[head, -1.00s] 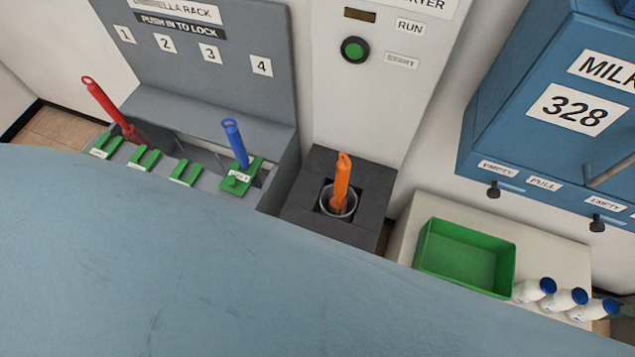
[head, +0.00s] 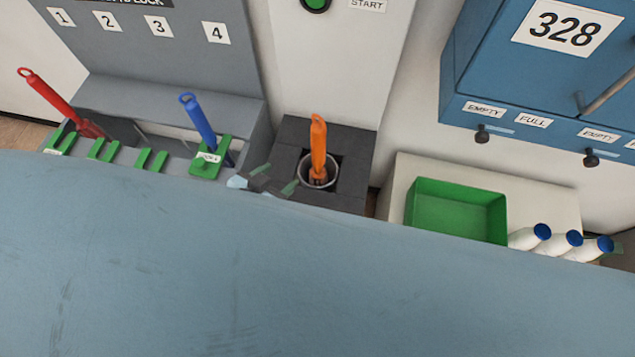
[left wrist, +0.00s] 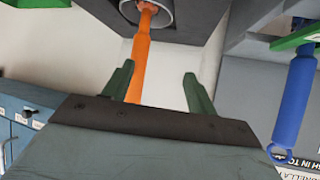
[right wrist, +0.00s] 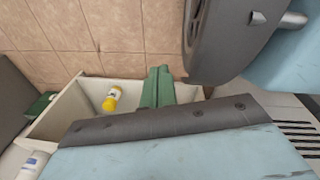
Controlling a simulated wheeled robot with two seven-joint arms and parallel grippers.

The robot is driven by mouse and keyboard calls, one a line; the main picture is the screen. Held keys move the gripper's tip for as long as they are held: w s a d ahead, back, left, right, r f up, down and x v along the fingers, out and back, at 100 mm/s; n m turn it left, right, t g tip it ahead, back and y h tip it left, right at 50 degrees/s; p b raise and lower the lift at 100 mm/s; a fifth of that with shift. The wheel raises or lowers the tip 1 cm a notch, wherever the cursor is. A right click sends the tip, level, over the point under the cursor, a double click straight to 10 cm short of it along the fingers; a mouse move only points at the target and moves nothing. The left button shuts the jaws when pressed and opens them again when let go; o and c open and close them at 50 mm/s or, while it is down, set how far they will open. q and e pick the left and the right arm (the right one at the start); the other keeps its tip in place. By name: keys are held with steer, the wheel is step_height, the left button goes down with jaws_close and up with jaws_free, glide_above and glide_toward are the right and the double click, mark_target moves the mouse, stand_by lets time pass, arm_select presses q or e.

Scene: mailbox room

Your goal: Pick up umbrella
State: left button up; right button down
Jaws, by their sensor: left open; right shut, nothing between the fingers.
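An orange umbrella (head: 318,150) stands handle up in a round cup (head: 333,170) set in a dark grey block. A blue umbrella (head: 199,122) and a red umbrella (head: 50,95) stand in the grey rack at the left. My left gripper (head: 277,178) is open just left of the cup, partly hidden by my blue body. In the left wrist view, the orange umbrella (left wrist: 142,60) shows between the open fingers (left wrist: 158,70), nearer the left one; I cannot tell whether it lies within their reach. My right gripper (right wrist: 157,72) is shut and empty.
A blue mailbox cabinet (head: 545,60) hangs above. In the right wrist view, a yellow bottle (right wrist: 112,99) lies in a white bin (right wrist: 60,112).

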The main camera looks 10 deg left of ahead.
mark_target(321, 146)
arm_select(q)
steer(key=shift+m+t+h, duration=0.4)
steer(key=shift+t+h, duration=0.4)
steer(key=shift+w+d+f+b, duration=0.25)
steer(key=shift+w+d+b, duration=0.5)
steer(key=shift+w+d, duration=0.8)
steer(key=shift+w+d+f+b, duration=0.3)
steer(key=shift+w+d+b, duration=0.5)
steer(key=shift+w, duration=1.45)
steer(key=shift+w+d+f+b, duration=0.25)
steer(key=shift+w+d+b, duration=0.4)
steer(key=shift+w+d, duration=0.95)
steer(key=shift+w+a+f, duration=0.15)
steer(key=shift+w, duration=0.55)
arm_select(e)
steer(key=w+a+r+t, duration=0.1)
steer(key=w+r, duration=0.4)
steer(key=w, duration=0.6)
steer(key=shift+w+a, duration=0.15)
steer(key=shift+a, duration=0.05)
arm_select(q)
jaws_close()
